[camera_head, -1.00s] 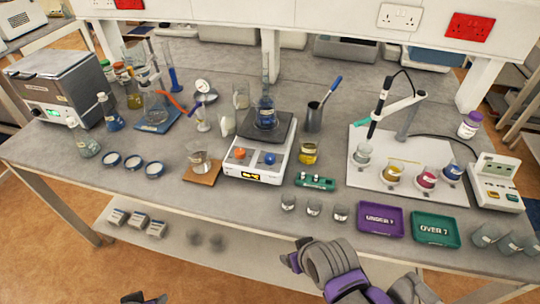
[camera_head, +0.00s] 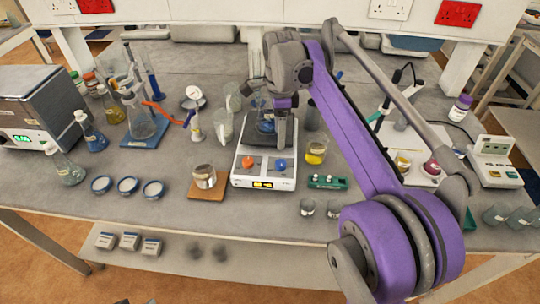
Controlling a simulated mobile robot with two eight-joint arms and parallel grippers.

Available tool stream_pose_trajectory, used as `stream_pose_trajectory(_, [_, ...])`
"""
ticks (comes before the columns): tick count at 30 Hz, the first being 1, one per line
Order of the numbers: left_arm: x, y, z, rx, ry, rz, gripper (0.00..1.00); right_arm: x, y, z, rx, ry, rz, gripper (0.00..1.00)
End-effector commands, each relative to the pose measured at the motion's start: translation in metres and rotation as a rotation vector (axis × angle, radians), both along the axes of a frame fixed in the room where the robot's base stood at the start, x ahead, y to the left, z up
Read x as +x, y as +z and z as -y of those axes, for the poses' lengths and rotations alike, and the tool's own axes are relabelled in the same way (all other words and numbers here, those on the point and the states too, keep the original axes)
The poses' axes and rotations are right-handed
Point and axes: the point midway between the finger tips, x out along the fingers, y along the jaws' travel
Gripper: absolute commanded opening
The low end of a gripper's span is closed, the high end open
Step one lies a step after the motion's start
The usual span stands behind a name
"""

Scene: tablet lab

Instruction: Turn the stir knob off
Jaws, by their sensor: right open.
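The white hotplate stirrer (camera_head: 263,183) stands mid-bench with a dark top plate and a small lit display. On its front are an orange-red knob (camera_head: 247,162) at left and a blue knob (camera_head: 280,164) at right. I cannot read which one is the stir knob. A flask of blue liquid (camera_head: 265,122) sits on the plate, partly hidden by my arm. My right gripper (camera_head: 284,138) points down just behind and above the blue knob, apparently not touching it. It is open; its fingers are seen nearly edge-on. My left gripper does not show clearly.
A beaker on a wooden board (camera_head: 206,190) stands left of the stirrer. A yellow-filled beaker (camera_head: 316,151) and a green rack (camera_head: 327,182) are to its right. Small glass cups (camera_head: 307,207) stand in front. My right arm covers much of the bench's right side.

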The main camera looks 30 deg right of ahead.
Motion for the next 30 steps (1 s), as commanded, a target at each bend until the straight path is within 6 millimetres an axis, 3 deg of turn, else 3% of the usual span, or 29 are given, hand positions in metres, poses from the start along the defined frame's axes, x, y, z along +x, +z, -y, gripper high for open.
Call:
stream_pose_trajectory(5, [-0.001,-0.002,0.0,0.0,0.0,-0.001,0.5,0.002,-0.01,0.003,0.001,-0.04,-0.01,0.71])
stream_pose_trajectory(15, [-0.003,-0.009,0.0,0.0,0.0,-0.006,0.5,0.0,-0.072,0.001,0.001,-0.036,-0.009,0.71])
stream_pose_trajectory(21, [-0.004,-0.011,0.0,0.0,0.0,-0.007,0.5,-0.002,-0.099,0.001,0.001,-0.035,-0.008,0.71])
stream_pose_trajectory(30, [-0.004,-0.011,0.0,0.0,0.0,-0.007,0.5,-0.002,-0.108,0.001,0.001,-0.035,-0.008,0.71])
